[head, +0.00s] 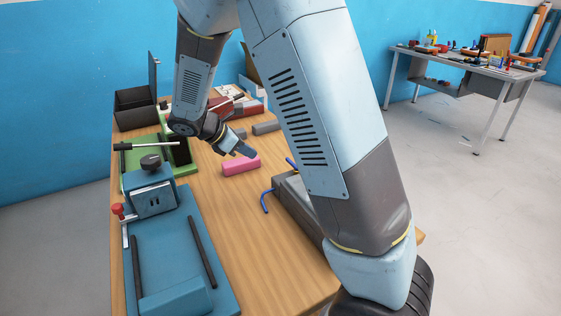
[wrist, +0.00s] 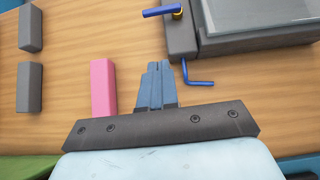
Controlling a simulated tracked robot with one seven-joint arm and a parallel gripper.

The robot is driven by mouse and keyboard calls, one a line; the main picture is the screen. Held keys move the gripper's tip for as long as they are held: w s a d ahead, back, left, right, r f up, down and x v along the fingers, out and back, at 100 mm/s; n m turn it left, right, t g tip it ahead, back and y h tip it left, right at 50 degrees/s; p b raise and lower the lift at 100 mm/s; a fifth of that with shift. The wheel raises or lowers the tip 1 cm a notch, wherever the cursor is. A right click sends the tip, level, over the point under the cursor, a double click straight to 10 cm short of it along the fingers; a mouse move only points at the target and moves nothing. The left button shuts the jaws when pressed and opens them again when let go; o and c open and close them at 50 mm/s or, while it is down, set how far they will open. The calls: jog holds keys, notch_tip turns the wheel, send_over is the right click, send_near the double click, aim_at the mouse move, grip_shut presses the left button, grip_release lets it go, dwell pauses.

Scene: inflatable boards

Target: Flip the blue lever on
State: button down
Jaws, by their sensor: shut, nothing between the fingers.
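Two blue parts sit on a dark grey device. A blue lever (wrist: 163,12) with a brass pivot is at its corner in the wrist view; it shows in the head view (head: 291,163), partly hidden by my arm. A bent blue rod (wrist: 197,83) sticks out from the device's side, and shows in the head view (head: 265,201). My gripper (wrist: 160,66) is shut and empty, left of the bent rod and below the lever in the wrist view, touching neither. It also shows in the head view (head: 248,152), just above a pink block.
The pink block (wrist: 103,87) lies left of my fingers. Two grey blocks (wrist: 30,87) lie further left. The grey device (head: 297,205) stands on the wooden table, partly behind my arm. A blue fixture (head: 175,260) and a green one (head: 140,160) line the left edge.

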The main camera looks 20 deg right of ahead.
jog(key=d+r+x, duration=0.2)
jog(key=x, duration=1.1)
jog(key=shift+w, duration=0.2)
jog(key=shift+w+a+r, duration=0.1)
dwell(0.3)
